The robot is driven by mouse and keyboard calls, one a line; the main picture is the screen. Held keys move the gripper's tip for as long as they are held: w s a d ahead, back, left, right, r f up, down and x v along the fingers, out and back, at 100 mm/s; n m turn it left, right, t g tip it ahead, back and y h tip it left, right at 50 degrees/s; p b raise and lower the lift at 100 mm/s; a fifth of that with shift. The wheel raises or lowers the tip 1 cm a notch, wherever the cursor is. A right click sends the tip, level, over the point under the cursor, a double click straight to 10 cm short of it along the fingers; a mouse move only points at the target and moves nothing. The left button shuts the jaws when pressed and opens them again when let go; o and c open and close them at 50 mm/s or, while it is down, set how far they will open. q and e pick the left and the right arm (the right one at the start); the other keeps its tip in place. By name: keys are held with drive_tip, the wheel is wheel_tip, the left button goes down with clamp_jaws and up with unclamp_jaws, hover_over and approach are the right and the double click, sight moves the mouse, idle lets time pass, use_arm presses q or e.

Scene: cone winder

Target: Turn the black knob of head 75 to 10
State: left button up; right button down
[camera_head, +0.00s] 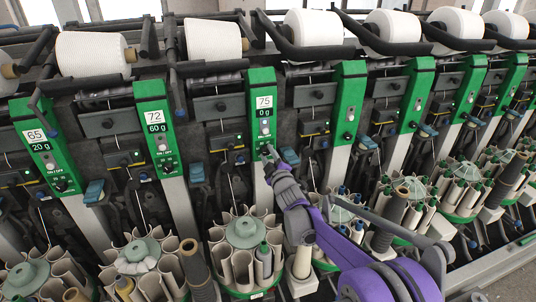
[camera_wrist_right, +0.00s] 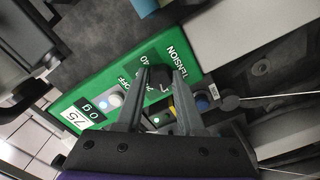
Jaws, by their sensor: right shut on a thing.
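Head 75 is a green panel (camera_head: 262,88) in the middle of the head view, with a white 75 label and a display reading 0 g. In the right wrist view the same green panel (camera_wrist_right: 112,72) lies tilted, with its 75 label at lower left and the word TENSION near the knob. The black knob (camera_wrist_right: 159,79) sits between the fingertips of my right gripper (camera_wrist_right: 160,72), which is shut on it. In the head view my right gripper (camera_head: 268,154) reaches the lower part of the panel and hides the knob. My left gripper is not in view.
Neighbouring green heads 72 (camera_head: 155,118) and 65 (camera_head: 42,148) stand to the left, with more heads to the right. White yarn cones (camera_head: 313,27) lie along the top. Round bobbin holders (camera_head: 244,234) stand below. A pale button (camera_wrist_right: 115,99) is beside the right gripper's finger.

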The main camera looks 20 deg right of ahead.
drive_tip(key=shift+n, duration=0.3)
idle(0.4)
drive_tip(key=c, duration=0.5)
unclamp_jaws()
drive_tip(key=shift+s, duration=0.15)
drive_tip(key=s, duration=0.5)
drive_tip(key=s+b, duration=0.1)
drive_tip(key=s, duration=0.4)
drive_tip(key=shift+s+d, duration=0.2)
drive_tip(key=shift+s, duration=0.1)
